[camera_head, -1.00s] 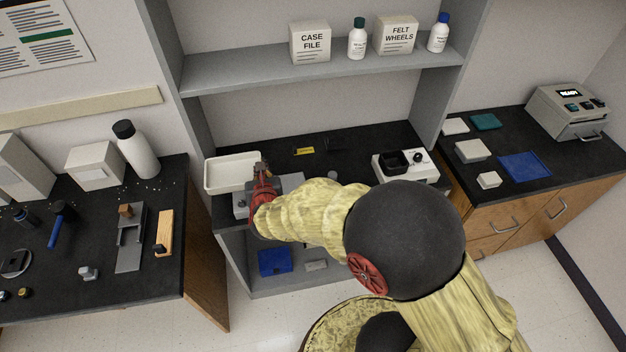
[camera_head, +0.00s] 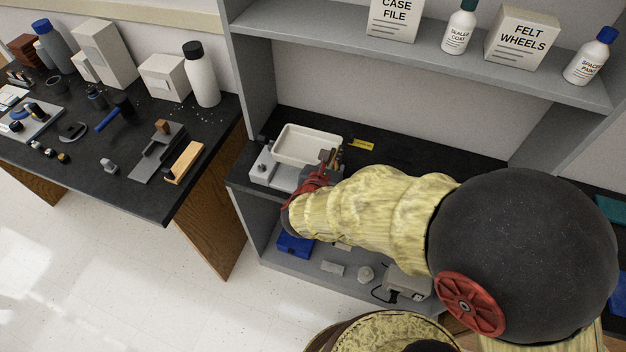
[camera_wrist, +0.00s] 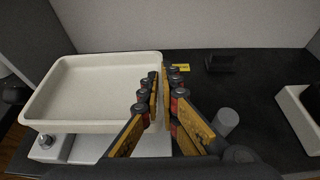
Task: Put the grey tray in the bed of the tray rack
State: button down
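The tray (camera_head: 308,131), pale off-white in these views, is at the left end of the black bench top. In the wrist view, the tray (camera_wrist: 95,92) is empty and fills the left side. My gripper (camera_head: 327,160) is at its right end. In the wrist view, my gripper (camera_wrist: 163,85) has its fingers close together on either side of the tray's right wall, shut on it. Under the tray is a pale base (camera_head: 268,172) with a metal knob, perhaps the tray rack. The tray hides most of it, so I cannot see its bed or any contact.
A grey upright (camera_head: 256,85) stands at the bench's left end, and a shelf (camera_head: 420,52) with boxes and bottles runs above. A yellow label (camera_head: 362,144) lies behind my gripper.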

notch_tip(320, 180, down, 10)
jog(key=b, duration=0.4)
jog(key=c, duration=2.5)
grip_release()
jog(key=shift+f, duration=0.15)
jog(key=shift+c, duration=0.2)
jog(key=o, duration=0.4)
jog(key=shift+o, duration=0.5)
